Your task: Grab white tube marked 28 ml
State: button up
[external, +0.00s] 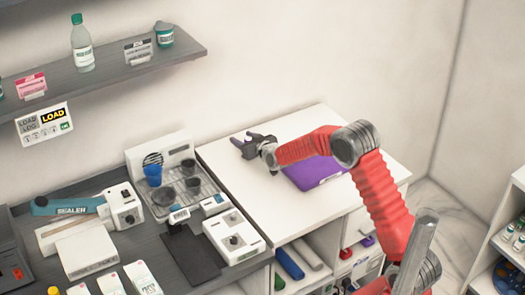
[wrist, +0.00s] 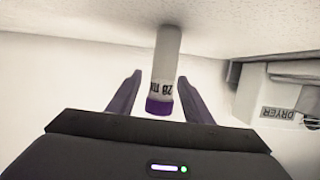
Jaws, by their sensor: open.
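A white tube (wrist: 168,62) with a purple cap (wrist: 159,106) shows in the wrist view, with "28" and part of further lettering upside down on its side. The cap end points toward my gripper (wrist: 160,76). The two purple fingers are apart, one on each side of the tube, with a visible gap on both sides. In the external view my gripper (external: 245,141) is over the back left of the white counter (external: 265,206), near the wall. I cannot make out the tube there.
A device labelled DRYER (wrist: 285,95) is right of the fingers in the wrist view. A purple flat item (external: 314,173) lies on the counter below my arm. A rack with dark cups (external: 190,187) stands to the left. The counter's front is clear.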

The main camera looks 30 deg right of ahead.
jog(key=c, duration=1.1)
notch_tip(320, 180, up, 10)
dwell(0.4)
dwell(0.4)
